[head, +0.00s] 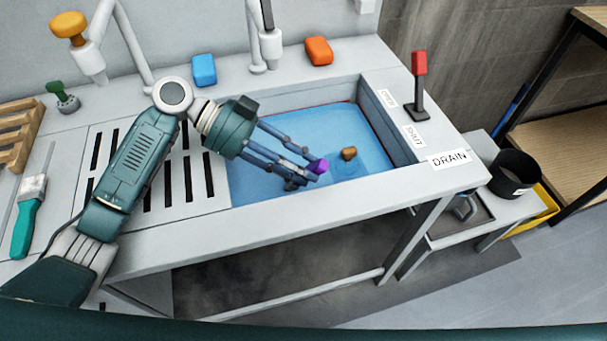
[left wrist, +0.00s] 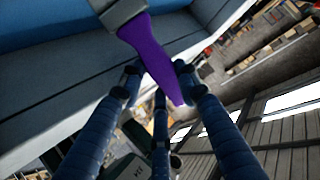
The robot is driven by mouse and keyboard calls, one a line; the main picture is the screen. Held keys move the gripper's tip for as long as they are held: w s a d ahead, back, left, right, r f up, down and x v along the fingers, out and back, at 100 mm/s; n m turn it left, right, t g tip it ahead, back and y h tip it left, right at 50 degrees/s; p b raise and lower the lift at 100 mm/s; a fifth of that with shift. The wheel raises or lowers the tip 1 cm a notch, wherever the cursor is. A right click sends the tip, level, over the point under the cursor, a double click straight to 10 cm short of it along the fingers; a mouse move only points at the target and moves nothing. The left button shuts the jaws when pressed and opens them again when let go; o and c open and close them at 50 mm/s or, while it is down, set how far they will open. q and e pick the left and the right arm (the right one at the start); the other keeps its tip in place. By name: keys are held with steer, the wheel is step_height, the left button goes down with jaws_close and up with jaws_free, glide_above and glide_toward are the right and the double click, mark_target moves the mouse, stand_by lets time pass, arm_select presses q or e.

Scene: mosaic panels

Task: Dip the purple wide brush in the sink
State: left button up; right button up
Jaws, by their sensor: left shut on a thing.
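The purple brush (left wrist: 150,55) is held by its purple handle between the fingers of my left gripper (left wrist: 158,85). In the left wrist view its grey ferrule is at the top edge and its bristles are out of frame. In the head view only a bit of the purple handle (head: 319,166) shows at the fingertips. My left gripper (head: 306,172) is shut on it over the sink (head: 335,203), which holds blue water (head: 290,135). I cannot tell whether the bristles touch the water. My right gripper is out of view.
A brown knob (head: 348,153) stands in the water just right of the gripper. A red-topped lever (head: 419,75) stands at the right rim. Blue (head: 204,70) and orange (head: 318,50) sponges lie behind the sink. A teal-handled brush (head: 26,221) lies far left.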

arm_select(q)
steer(key=shift+f, duration=0.1)
steer(key=shift+s+a, duration=0.25)
steer(key=shift+a, duration=0.45)
steer(key=shift+w+d+r+p, duration=0.1)
steer(key=shift+r+p, duration=1)
steer(key=shift+r, duration=0.9)
step_height(320, 180, up, 12)
steer(key=p, duration=0.7)
